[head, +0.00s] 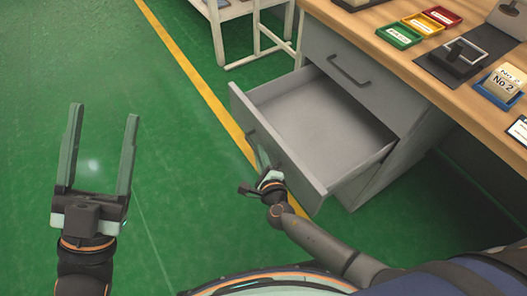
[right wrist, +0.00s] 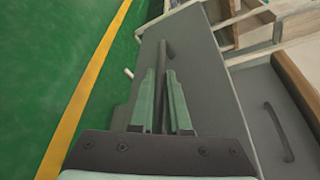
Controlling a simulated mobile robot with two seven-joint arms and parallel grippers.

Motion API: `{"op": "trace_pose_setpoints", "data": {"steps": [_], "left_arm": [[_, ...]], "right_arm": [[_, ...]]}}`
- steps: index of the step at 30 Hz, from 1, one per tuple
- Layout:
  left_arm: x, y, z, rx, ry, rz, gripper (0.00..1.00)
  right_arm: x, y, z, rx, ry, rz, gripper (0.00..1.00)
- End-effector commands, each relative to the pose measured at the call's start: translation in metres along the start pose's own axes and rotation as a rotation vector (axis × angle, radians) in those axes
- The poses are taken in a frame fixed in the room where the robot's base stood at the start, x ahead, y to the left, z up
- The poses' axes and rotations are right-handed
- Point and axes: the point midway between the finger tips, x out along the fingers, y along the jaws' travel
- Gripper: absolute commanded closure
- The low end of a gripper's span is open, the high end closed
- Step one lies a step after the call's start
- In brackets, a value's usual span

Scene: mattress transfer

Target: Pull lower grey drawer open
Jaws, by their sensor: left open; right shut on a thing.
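The lower grey drawer (head: 325,120) stands pulled out of the grey cabinet, and its inside looks empty. Its front panel also shows in the right wrist view (right wrist: 205,75). My right gripper (head: 264,172) is at the outer side of this front panel. In the right wrist view its green fingers (right wrist: 164,80) are closed around the dark bar handle (right wrist: 165,50) of the drawer. Part of the handle is hidden by the fingers. My left gripper (head: 103,118) is open and empty above the green floor, at the left, well apart from the drawer.
The upper drawer (head: 365,80) is closed above the open one. The wooden worktop (head: 440,65) carries green, yellow and red trays and a blue tray with a labelled box (head: 501,86). A white-framed table (head: 235,10) stands at the back. The floor at left is clear.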

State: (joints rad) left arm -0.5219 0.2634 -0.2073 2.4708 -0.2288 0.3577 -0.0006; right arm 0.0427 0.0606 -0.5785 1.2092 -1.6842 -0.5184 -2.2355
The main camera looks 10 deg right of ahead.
Motion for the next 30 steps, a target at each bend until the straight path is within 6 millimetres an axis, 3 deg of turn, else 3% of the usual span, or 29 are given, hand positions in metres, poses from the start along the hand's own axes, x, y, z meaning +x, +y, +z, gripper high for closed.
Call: {"op": "trace_pose_setpoints", "data": {"steps": [9, 10, 18, 30], "left_arm": [[0.0000, 0.0002, 0.0007, -0.002, -0.003, -0.001, 0.33], [0.0000, 0.0002, 0.0007, -0.002, -0.003, -0.001, 0.33], [0.0001, 0.0004, 0.0001, -0.002, -0.001, -0.001, 0.33], [0.0012, -0.0003, 0.0007, -0.006, -0.010, -0.002, 0.33]], "right_arm": [[-0.0005, 0.0009, -0.0004, -0.001, 0.001, 0.001, 1.00], [-0.0005, 0.0009, -0.0004, -0.001, 0.001, 0.001, 0.83], [-0.0002, 0.0004, -0.0003, -0.001, 0.001, 0.000, 0.55], [0.0009, -0.0030, -0.0021, -0.001, 0.000, 0.000, 0.55]]}}
